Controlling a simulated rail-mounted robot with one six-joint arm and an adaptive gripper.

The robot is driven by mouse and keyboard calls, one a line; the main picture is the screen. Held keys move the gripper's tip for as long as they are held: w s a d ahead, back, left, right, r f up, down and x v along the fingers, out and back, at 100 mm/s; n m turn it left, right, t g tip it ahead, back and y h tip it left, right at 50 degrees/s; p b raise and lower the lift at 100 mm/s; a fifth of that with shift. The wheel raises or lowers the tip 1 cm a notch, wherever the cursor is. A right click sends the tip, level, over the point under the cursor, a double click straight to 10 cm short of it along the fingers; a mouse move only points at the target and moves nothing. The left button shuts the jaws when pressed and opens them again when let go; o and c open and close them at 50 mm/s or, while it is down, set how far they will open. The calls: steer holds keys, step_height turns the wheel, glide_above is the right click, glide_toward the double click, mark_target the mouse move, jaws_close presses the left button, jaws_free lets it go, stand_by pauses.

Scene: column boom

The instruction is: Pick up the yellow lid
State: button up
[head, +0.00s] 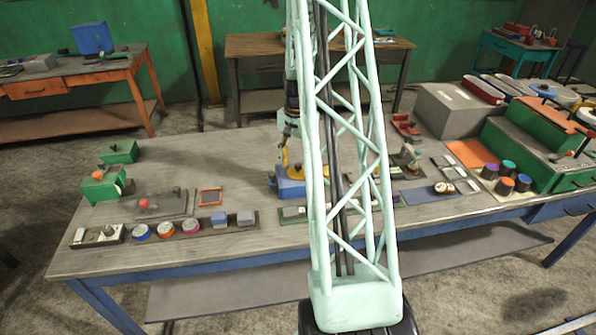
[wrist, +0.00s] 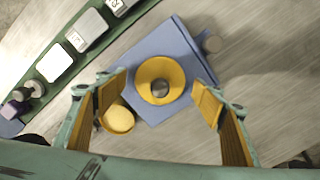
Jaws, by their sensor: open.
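A yellow round lid (wrist: 146,72) with a grey knob or hole at its centre lies on a blue box (wrist: 172,42) in the wrist view. A second, plain yellow round piece (wrist: 119,119) sits at the lower left, partly behind the left finger. My gripper (wrist: 160,97) is open and empty, its yellow-padded fingers on either side of the lid, apart from it. In the head view, my gripper (head: 284,157) hangs over the blue box (head: 290,188) on the bench. Yellow (head: 309,172) shows there on top, partly hidden by my lattice boom.
A row of coloured round pots (head: 166,229) and blocks lies along the front left of the bench (head: 250,150). Green boxes (head: 119,151) stand at the left. A strip holding pale blocks (wrist: 87,30) runs beside the blue box. A grey box (head: 455,110) stands at the right.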

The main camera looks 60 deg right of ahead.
steer(key=c, duration=0.9)
steer(key=shift+r, duration=0.2)
steer(key=shift+r, duration=1.65)
steer(key=s+a, duration=0.3)
steer(key=a, duration=0.1)
steer(key=s+a+r, duration=0.1)
steer(key=s+a, duration=0.6)
steer(key=a, duration=0.1)
steer(key=shift+s+r+b, duration=0.15)
steer(key=shift+s+b, duration=0.1)
steer(key=shift+b, duration=0.05)
